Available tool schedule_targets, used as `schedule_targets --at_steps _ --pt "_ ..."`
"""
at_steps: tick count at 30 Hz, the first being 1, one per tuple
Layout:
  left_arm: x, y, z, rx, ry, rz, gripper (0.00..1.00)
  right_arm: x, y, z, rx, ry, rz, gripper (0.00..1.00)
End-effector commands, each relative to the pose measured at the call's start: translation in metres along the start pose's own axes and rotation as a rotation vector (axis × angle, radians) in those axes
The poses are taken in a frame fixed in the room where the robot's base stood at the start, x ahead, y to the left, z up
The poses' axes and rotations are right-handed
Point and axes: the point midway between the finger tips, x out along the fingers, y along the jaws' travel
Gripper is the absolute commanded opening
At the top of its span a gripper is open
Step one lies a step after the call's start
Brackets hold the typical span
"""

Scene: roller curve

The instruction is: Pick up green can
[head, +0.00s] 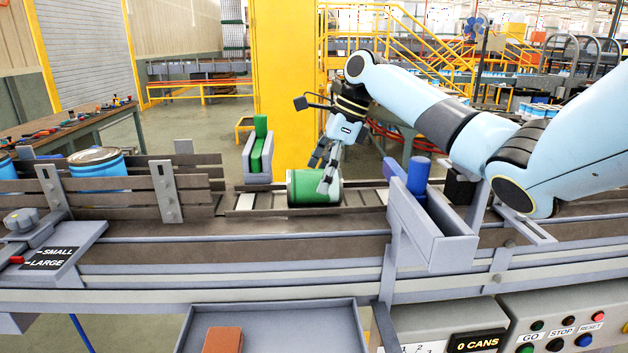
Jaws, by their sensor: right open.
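My right gripper (325,176) points down at the can's right part. One finger shows in front of the can's right end, and another part of the gripper is behind or above the can. The jaws are open. I cannot tell whether the fingers touch the can. My left gripper is not in view.
A grey holder with a blue cylinder (418,176) stands right of the can. A green block (259,146) in a grey bracket is behind it to the left. Slatted rails (120,190) flank the conveyor. A tray (310,325) with a reddish-brown block (223,340) is in front.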

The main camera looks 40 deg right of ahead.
Motion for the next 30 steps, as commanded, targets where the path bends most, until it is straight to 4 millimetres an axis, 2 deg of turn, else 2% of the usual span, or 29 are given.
schedule_targets --at_steps 5,12,26,27,30 --pt "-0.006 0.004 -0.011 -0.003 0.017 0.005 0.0 0.019 0.0 0.001 0.001 0.0 0.0 0.95" --pt "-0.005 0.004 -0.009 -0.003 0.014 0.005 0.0 0.021 -0.001 0.0 0.0 0.001 -0.001 0.94" --pt "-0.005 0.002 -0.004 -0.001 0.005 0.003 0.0 0.02 -0.001 0.0 -0.001 0.0 -0.001 0.33" --pt "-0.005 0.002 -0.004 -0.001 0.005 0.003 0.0 0.02 -0.001 0.001 -0.001 0.0 -0.001 0.3" --pt "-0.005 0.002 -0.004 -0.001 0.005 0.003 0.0 0.02 -0.001 0.001 -0.001 0.0 -0.002 0.3"
